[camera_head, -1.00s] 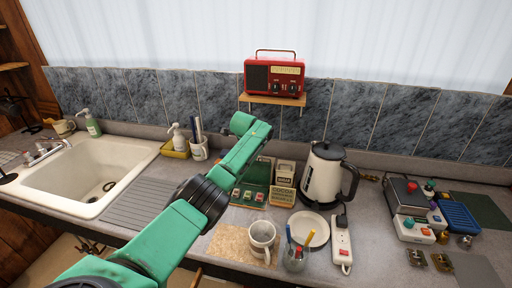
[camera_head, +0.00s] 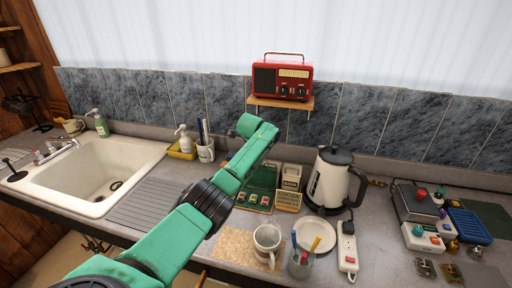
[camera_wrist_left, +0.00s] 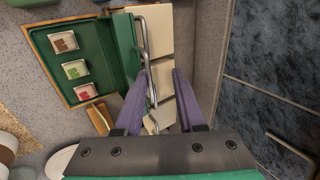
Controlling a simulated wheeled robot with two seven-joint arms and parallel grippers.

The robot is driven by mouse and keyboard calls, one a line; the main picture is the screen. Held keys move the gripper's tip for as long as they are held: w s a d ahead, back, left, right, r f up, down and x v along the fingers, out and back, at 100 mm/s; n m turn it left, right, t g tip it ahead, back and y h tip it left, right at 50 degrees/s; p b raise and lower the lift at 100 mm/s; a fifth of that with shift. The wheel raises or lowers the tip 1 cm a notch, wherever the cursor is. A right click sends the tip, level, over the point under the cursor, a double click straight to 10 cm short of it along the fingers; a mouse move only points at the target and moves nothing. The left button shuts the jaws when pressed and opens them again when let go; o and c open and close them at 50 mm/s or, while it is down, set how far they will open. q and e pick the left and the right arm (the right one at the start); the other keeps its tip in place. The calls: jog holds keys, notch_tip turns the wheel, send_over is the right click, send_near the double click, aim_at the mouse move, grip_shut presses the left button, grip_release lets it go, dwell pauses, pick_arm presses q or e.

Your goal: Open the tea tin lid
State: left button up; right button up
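A row of three cream tins stands against the wall, in the wrist view: a far one (camera_wrist_left: 152,35), a middle one (camera_wrist_left: 161,78) and a near one (camera_wrist_left: 160,115). I cannot read which is the tea tin. A grey wire handle (camera_wrist_left: 143,45) runs along their front. The right-hand cream tin (camera_head: 291,178) shows in the head view; my arm hides the others. My left gripper (camera_wrist_left: 162,72) is open, its purple fingers on either side of the middle tin, seen from above. Contact cannot be told. My right gripper is out of view.
A kettle (camera_head: 330,182), plate (camera_head: 308,229), mug (camera_head: 267,241) and power strip (camera_head: 348,253) crowd the right. The draining area (camera_head: 146,207) is clear.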

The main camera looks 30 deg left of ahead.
pick_arm(q)
jog(key=b+v, duration=0.3)
jog(key=v, duration=1)
jog(key=shift+s+r+b, duration=0.2)
jog(key=shift+r+b, duration=0.05)
jog(key=shift+b, duration=0.15)
